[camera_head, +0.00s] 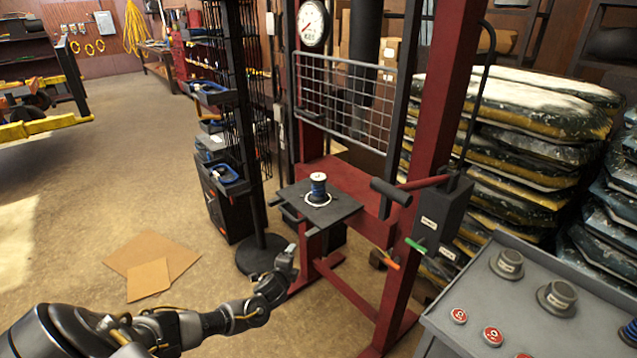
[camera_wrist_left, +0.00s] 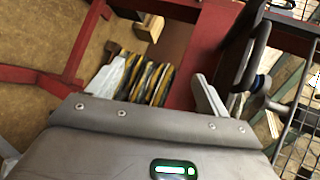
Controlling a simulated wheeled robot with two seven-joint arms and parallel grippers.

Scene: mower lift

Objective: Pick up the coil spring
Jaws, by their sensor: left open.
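The coil spring (camera_head: 318,187) is a small upright blue coil with pale ends. It stands in a white ring on the dark square plate (camera_head: 335,207) of the red press in the head view. My left gripper (camera_head: 287,262) is below and to the left of the plate, apart from the spring. In the left wrist view its two fingers are spread with nothing held between them (camera_wrist_left: 160,88). I cannot clearly make out the spring in that view. My right gripper is not in view.
The red press frame (camera_head: 425,140) rises around the plate, with a wire guard (camera_head: 345,100) behind it. A grey control panel (camera_head: 520,300) is at lower right. Cardboard (camera_head: 150,262) lies on the open floor.

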